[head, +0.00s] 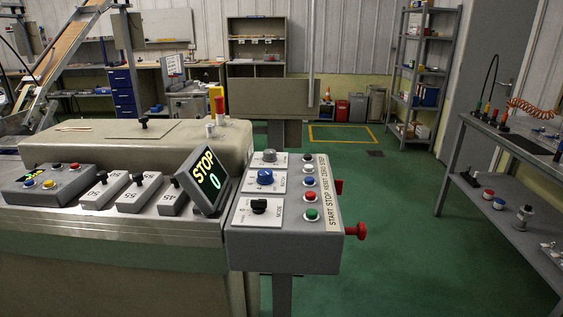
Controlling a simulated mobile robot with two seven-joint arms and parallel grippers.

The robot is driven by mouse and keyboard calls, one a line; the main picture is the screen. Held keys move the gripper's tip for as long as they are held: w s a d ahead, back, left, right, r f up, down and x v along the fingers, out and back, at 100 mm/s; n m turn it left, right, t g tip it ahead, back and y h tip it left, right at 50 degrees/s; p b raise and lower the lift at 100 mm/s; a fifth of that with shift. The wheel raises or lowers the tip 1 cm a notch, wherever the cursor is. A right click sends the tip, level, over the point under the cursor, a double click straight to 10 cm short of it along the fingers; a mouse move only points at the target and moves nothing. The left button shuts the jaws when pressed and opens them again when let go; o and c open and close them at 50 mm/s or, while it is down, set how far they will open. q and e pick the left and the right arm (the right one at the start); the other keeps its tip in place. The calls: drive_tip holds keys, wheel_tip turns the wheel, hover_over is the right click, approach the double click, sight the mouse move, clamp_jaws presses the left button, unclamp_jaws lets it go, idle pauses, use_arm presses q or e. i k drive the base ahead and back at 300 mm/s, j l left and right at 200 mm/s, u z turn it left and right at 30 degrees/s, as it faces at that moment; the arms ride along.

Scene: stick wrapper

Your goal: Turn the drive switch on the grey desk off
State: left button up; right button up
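The grey desk (285,248) is a sloped control box on a post in the middle of the head view. Its left side carries a black knob (259,206) marked MODE, a blue knob (265,177) and a grey knob (269,156), each on a white plate. The labels by the blue and grey knobs are too small to read, so I cannot tell which control is the drive switch or how it is set. Neither of my grippers is in view.
A display (203,180) left of the desk reads STOP and 0. Several coloured buttons (310,196) line the desk's right side. A red mushroom knob (356,231) sticks out at right. The green floor (400,220) beyond is clear up to a workbench (500,150).

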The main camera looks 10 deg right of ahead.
sight(339, 183)
drive_tip(key=l, duration=0.75)
drive_tip(key=k+l, duration=0.1)
drive_tip(key=l, duration=0.65)
